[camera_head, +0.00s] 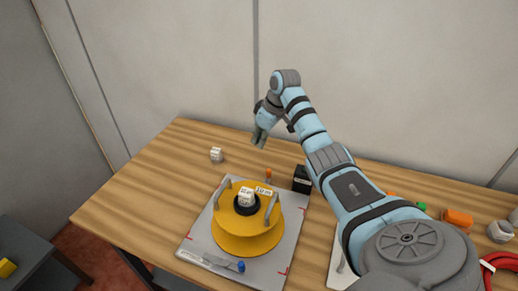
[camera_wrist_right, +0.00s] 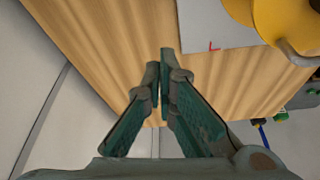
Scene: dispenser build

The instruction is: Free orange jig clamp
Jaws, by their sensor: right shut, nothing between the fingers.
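A small orange-topped part (camera_head: 268,173), which looks like the orange jig clamp, stands at the far edge of the grey jig plate (camera_head: 192,243). Its exact setting is too small to tell. A yellow round housing (camera_head: 238,240) with two grey handles sits on the plate, with a white block (camera_head: 246,198) on its black centre. A blue-ended clamp (camera_head: 240,266) lies at the plate's near edge. My right gripper (camera_head: 259,138) is above the table's far side, beyond the orange part and apart from it. In the right wrist view its fingers (camera_wrist_right: 160,75) are shut and empty. My left gripper is out of view.
A black box (camera_head: 302,179) stands right of the orange part, close to my right arm. A small white block (camera_head: 216,154) sits on the table behind the plate. An orange part (camera_head: 457,219) and a red ring (camera_head: 500,262) lie at the right. The table's left side is clear.

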